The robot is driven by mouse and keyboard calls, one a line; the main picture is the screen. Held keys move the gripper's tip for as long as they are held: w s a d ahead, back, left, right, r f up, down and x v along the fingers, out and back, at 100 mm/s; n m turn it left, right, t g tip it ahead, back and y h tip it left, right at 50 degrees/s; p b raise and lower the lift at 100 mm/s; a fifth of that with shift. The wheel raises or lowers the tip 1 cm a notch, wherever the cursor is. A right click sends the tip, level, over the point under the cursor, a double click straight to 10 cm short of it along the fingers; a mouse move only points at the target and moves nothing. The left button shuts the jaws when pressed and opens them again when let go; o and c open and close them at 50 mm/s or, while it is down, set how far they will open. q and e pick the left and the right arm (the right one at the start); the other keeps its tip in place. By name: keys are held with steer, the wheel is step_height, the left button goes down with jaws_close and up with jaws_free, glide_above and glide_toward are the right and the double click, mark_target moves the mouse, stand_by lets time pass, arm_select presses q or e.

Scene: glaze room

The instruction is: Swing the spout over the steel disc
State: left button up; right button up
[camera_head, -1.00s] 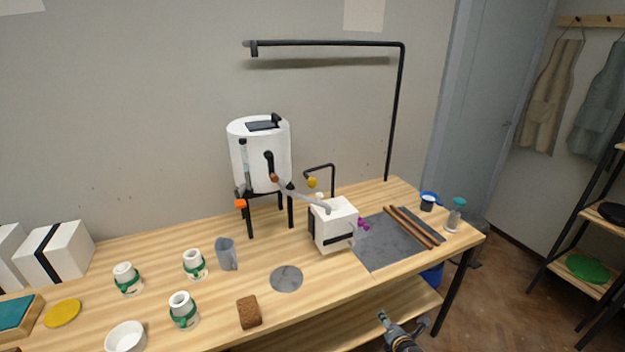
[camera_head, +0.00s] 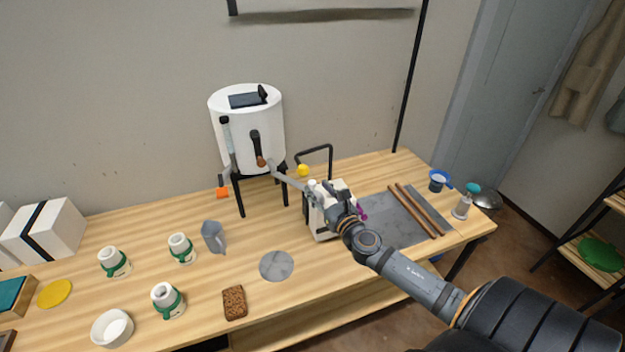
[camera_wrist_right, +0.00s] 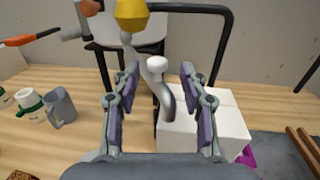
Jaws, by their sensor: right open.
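The grey spout (camera_head: 287,180) runs from the front of the white tank (camera_head: 247,130) down to the right, its outer end above a white box (camera_head: 322,226). The steel disc (camera_head: 277,266) lies flat on the table, left of and nearer than the box, with nothing above it. My right gripper (camera_head: 328,197) is at the spout's outer end and partly hides it. In the right wrist view the gripper (camera_wrist_right: 157,78) is open, with the spout's curved end (camera_wrist_right: 165,97) and its white knob (camera_wrist_right: 155,62) showing between the fingers; contact cannot be told. My left gripper is out of view.
A grey mug (camera_head: 213,237), a brown sponge-like block (camera_head: 234,302) and several green-banded cups are at left. A dark slab (camera_head: 385,222) with brown sticks lies right. Table around the disc is clear.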

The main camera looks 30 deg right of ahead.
mark_target(313, 184)
steer(key=w, duration=0.2)
steer(key=w+p, duration=0.1)
steer(key=shift+w+r, duration=0.3)
steer(key=shift+w, duration=0.05)
steer(key=shift+w+f, duration=0.2)
steer(key=shift+w, duration=0.05)
jaws_close()
